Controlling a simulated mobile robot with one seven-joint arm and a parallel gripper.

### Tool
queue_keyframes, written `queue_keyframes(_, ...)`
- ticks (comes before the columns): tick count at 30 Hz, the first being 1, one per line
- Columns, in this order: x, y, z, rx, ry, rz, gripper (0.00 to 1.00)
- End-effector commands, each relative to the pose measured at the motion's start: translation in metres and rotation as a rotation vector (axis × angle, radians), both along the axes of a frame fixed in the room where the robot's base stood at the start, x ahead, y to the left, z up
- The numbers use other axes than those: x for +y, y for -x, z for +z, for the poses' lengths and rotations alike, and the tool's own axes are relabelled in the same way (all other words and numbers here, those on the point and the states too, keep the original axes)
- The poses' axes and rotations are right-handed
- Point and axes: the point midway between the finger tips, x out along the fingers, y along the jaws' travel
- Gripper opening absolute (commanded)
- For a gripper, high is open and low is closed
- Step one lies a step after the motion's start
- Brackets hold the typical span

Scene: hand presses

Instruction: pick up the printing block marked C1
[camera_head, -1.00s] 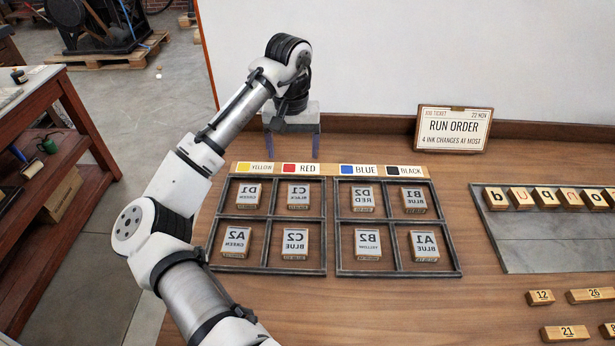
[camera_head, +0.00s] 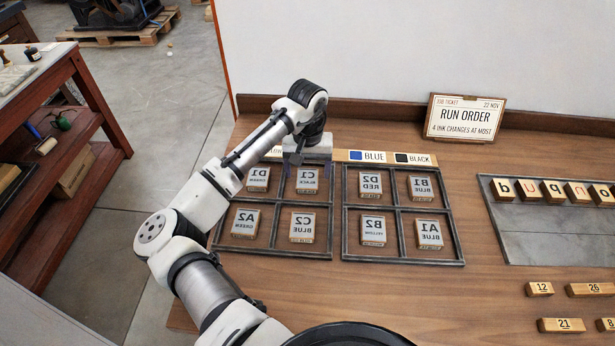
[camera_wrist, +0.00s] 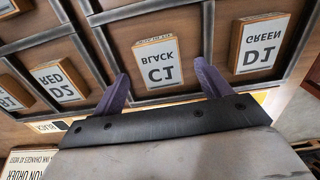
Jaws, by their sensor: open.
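The printing block C1 (camera_head: 308,180) lies face up in the back right compartment of the left frame (camera_head: 333,215). Its pale face reads C1 and BLACK, mirrored. In the wrist view the block C1 (camera_wrist: 158,62) sits upside down, ahead of and between my finger lines. My gripper (camera_head: 301,177) is over the back of that compartment in the head view. In the wrist view my gripper (camera_wrist: 160,74) is open, with a purple finger on each side of the block's near edge and nothing held. Whether the fingers touch the block cannot be told.
Block D1 (camera_head: 258,178) lies in the neighbouring compartment, with C2 (camera_head: 303,227) and A2 (camera_head: 244,223) in front. The right frame (camera_head: 402,207) holds more blocks. A colour strip (camera_head: 385,157) runs behind, partly hidden by my gripper. A job ticket (camera_head: 465,118) stands at the back.

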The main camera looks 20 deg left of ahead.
Motion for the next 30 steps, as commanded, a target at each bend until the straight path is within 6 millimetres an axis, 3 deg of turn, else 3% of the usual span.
queue_keyframes(5,0.0,0.0,-0.018,0.001,0.001,0.001,0.76)
queue_keyframes(12,0.0,0.0,-0.021,-0.001,0.001,0.0,0.76)
queue_keyframes(24,0.0,0.0,-0.02,-0.001,0.001,0.0,0.26)
queue_keyframes(30,0.0,0.0,-0.02,-0.001,0.001,0.0,0.26)
